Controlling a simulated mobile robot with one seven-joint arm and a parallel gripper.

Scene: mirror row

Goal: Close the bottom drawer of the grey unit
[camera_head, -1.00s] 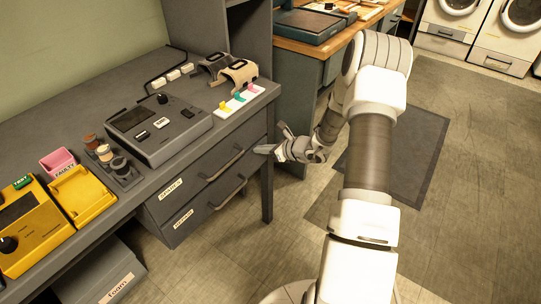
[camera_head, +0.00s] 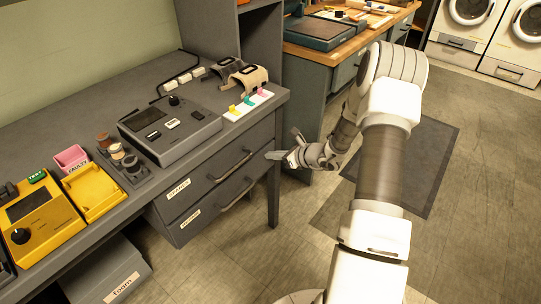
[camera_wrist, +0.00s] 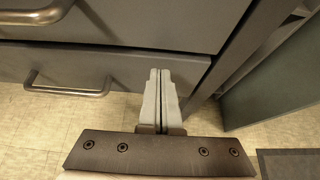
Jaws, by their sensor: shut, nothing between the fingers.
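The grey unit (camera_head: 93,101) is a dark grey bench with two drawers, one above the other, under its right part. The bottom drawer (camera_head: 191,219) has a bar handle (camera_head: 236,194) and a white label; its front looks nearly in line with the top drawer (camera_head: 183,179), and I cannot tell how far it stands out. In the wrist view the bottom drawer front (camera_wrist: 115,71) and its handle (camera_wrist: 68,88) lie ahead and left. My gripper (camera_head: 272,155) is shut and empty before the right end of this front. I cannot tell whether its fingertips (camera_wrist: 160,71) touch it.
A bench leg (camera_head: 273,200) stands right of the drawers. A box labelled foam (camera_head: 108,272) is on the floor at lower left. Testers, cups and clips stand on the bench top. A wood-topped bench (camera_head: 345,38) is behind my arm. The floor on the right is clear.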

